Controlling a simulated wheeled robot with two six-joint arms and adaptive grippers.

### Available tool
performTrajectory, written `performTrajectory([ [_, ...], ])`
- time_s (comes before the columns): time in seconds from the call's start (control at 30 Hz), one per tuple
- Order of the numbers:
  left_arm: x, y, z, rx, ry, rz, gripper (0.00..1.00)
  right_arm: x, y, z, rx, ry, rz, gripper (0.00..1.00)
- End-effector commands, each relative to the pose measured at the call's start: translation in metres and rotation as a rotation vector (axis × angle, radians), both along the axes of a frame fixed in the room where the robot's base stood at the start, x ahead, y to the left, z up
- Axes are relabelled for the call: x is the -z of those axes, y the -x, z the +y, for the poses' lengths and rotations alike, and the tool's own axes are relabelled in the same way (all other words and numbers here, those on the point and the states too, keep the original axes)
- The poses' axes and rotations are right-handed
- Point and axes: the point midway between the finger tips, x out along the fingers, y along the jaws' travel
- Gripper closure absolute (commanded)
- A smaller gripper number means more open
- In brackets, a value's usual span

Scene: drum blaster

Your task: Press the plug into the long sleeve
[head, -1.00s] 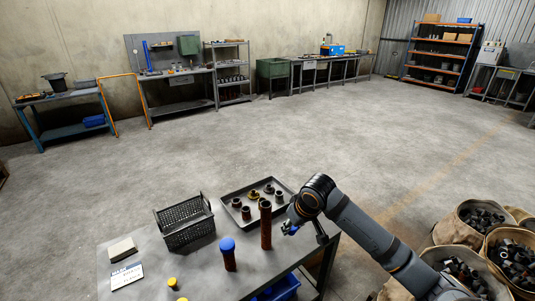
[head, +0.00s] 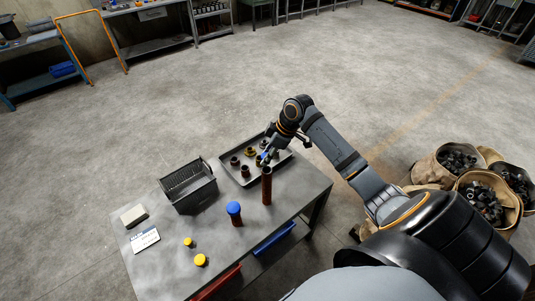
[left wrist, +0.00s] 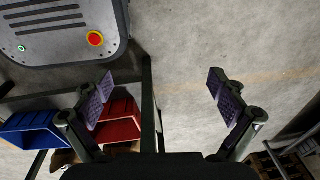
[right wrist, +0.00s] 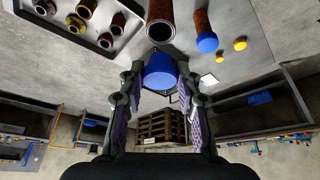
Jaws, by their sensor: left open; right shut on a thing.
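The long sleeve (head: 267,188) is a tall brown tube standing upright on the table. Its open mouth faces the camera in the right wrist view (right wrist: 160,32). My right gripper (head: 267,154) is shut on the blue plug (right wrist: 160,72), which also shows in the head view (head: 264,155). The plug is close to the sleeve's top in the head view; in the right wrist view a small gap shows between plug and mouth. My left gripper (left wrist: 160,85) is open and empty, away from the table top, and is outside the head view.
A shorter sleeve with a blue cap (head: 234,213) stands left of the long sleeve. Two yellow plugs (head: 201,260) lie nearer. A grey tray (head: 235,178) with several short sleeves is behind. A black basket (head: 188,186), beige block (head: 134,216) and label card (head: 145,239) are left.

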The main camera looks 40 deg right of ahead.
Motion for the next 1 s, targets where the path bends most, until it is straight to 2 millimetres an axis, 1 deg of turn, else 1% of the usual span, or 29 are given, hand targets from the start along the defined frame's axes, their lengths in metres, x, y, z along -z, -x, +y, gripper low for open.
performTrajectory([
  [0.03,0.011,-0.006,0.0,0.001,0.0,-0.009,0.04,0.011,0.0,0.0,0.0,0.0,0.0,0.89],
  [0.13,0.022,-0.016,-0.001,0.001,0.001,-0.025,0.04,0.021,0.0,0.0,0.0,0.001,-0.001,0.89],
  [0.27,0.036,-0.019,-0.001,0.0,0.002,-0.03,0.04,0.033,0.0,0.0,0.001,0.001,0.0,0.89],
  [0.3,0.032,-0.018,-0.002,0.0,0.002,-0.028,0.04,0.033,0.0,0.0,0.001,0.0,0.0,0.89],
  [0.5,0.033,-0.011,-0.002,-0.001,0.003,-0.017,0.04,0.041,0.0,0.0,0.001,0.0,-0.001,0.89],
  [1.0,0.032,-0.008,-0.002,0.0,0.002,-0.013,0.04,0.041,0.0,0.0,0.001,0.0,0.0,0.89],
])
